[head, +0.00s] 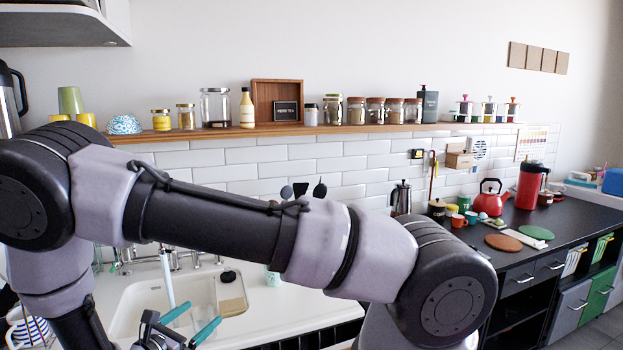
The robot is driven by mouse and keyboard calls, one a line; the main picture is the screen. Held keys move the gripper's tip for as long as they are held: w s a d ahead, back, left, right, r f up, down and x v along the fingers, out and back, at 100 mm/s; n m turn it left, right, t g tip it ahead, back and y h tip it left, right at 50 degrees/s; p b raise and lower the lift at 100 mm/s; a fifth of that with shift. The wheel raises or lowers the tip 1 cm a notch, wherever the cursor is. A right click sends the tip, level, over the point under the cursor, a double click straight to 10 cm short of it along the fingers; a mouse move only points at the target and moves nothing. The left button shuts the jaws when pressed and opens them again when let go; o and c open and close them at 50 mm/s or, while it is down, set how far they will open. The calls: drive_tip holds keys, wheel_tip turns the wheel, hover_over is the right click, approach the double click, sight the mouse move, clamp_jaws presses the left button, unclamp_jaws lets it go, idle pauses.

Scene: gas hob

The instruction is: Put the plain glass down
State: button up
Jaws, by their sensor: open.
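My gripper (204,313) shows at the bottom edge, in front of the sink, with its two teal fingers spread apart. It is open, and I see nothing held between the fingers. I cannot make out a plain glass for certain. A small pale greenish cup (272,278) stands on the white counter right of the sink, partly hidden by my arm. Some clear glassware (97,262) shows at the left behind the sink, partly covered by my arm. My arm crosses the middle of the view and hides much of the counter.
The white sink (140,298) has a tap (168,275) and a tray with a sponge (231,296). A wooden shelf (330,129) holds jars. The dark counter (565,226) at the right bears a red kettle (490,198), round mats and cups, with free room near its front.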

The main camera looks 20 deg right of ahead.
drive_tip(key=d+r+m+g+y, duration=0.4)
drive_tip(key=d+r+m+g, duration=0.8)
drive_tip(key=d+r+m, duration=0.7)
drive_tip(key=s+d+r+m+t+y, duration=0.3)
drive_tip(key=s+r+m+y, duration=0.1)
drive_tip(key=r, duration=0.6)
drive_tip(key=s+d+r+m+t+y, duration=0.3)
drive_tip(key=s+r+m, duration=0.4)
drive_tip(key=r, duration=0.4)
drive_tip(key=shift+d+r+t+y, duration=0.15)
drive_tip(key=shift+d+t+y, duration=0.3)
drive_tip(key=shift+y, duration=0.45)
drive_tip(key=shift+s+r, duration=0.2)
drive_tip(key=shift+s, duration=0.3)
